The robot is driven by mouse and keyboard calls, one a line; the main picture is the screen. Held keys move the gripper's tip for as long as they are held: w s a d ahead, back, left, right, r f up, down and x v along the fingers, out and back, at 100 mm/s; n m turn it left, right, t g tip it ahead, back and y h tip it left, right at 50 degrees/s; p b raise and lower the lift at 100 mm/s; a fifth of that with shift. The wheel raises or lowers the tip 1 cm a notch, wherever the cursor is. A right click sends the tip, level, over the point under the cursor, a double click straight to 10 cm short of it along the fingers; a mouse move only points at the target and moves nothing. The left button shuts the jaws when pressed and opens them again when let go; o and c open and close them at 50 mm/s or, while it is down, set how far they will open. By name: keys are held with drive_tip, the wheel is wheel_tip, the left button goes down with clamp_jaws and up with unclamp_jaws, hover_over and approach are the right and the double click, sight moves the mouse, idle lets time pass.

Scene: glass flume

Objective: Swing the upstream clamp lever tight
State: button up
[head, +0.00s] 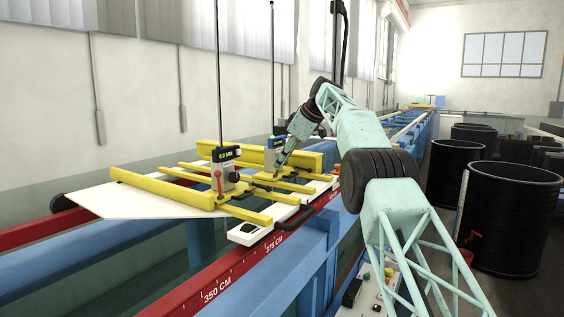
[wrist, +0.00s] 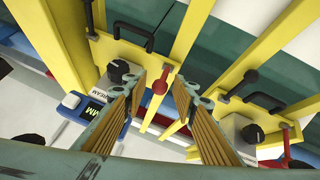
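My gripper (head: 278,168) is at the farther gauge carriage in the head view. In the wrist view my gripper (wrist: 162,88) is open, its two fingers apart. A clamp lever with a red knob (wrist: 160,87) shows between the fingertips; I see no contact. A block beside it carries a partly hidden label ending in "STREAM" (wrist: 104,92), so I cannot read which clamp it is. Another red-tipped lever (wrist: 285,127) shows at the right. In the head view a red-knobbed lever (head: 217,175) stands upright by the nearer gauge (head: 224,154).
Yellow beams (head: 160,187) and the farther gauge (head: 277,142) crowd the carriage. Black handles (wrist: 133,36) stand near the fingers. A red scale rail (head: 235,277) runs along the front. Black barrels (head: 510,215) stand at right, clear of the carriage.

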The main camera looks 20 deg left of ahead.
drive_tip(key=shift+d, duration=0.1)
drive_tip(key=v, duration=1.1)
drive_tip(key=shift+d+r, duration=0.2)
drive_tip(key=shift+r, duration=0.15)
drive_tip(key=shift+s, duration=0.1)
drive_tip(key=shift+c, duration=0.6)
